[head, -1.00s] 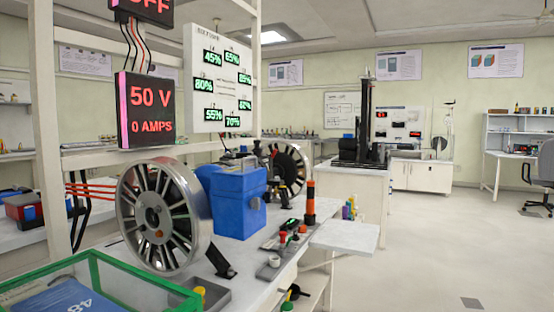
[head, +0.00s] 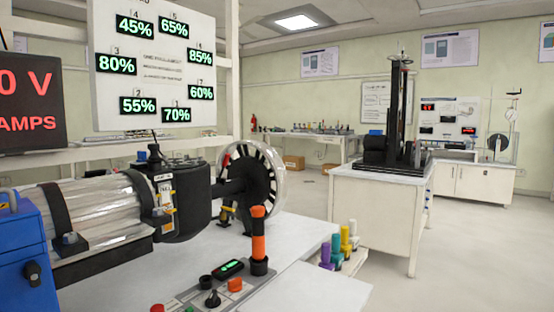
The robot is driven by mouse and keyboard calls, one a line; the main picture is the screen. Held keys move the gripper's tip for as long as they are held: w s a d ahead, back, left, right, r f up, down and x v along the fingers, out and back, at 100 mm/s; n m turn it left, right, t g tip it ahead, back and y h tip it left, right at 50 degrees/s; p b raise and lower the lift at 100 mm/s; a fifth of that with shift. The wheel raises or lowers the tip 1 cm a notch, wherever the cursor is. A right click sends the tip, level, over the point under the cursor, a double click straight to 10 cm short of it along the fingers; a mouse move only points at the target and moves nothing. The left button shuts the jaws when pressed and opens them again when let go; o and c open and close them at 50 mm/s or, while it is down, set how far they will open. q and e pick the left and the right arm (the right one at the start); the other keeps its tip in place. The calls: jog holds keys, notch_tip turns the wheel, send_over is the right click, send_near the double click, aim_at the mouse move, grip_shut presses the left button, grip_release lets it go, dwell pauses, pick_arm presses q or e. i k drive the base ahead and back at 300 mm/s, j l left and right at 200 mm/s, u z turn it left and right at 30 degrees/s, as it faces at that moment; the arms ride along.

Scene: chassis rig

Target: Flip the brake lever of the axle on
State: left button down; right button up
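The axle assembly in the head view has a ribbed silver drum (head: 85,215) and a black housing (head: 188,200) with yellow-tipped parts. A spoked wheel (head: 250,187) stands at its far end. A thin black stalk with a knob (head: 155,152) rises from the top of the housing. An upright orange and black handle (head: 259,242) stands on the bench in front of the wheel. I cannot tell which of these is the brake lever or how it is set. Neither of my grippers is in view.
A blue box (head: 22,255) stands at the left. A control strip with buttons and a knob (head: 212,298) lies along the bench's front edge. Coloured cylinders (head: 340,248) stand at the bench's right end. A separate white table (head: 385,195) holds a black tower. The floor on the right is clear.

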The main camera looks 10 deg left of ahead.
aim_at(227, 157)
jog(key=i+l, duration=0.5)
jog(key=l, duration=0.15)
jog(key=i+l, duration=0.5)
jog(key=i+l+u, duration=0.05)
jog(key=l, duration=0.05)
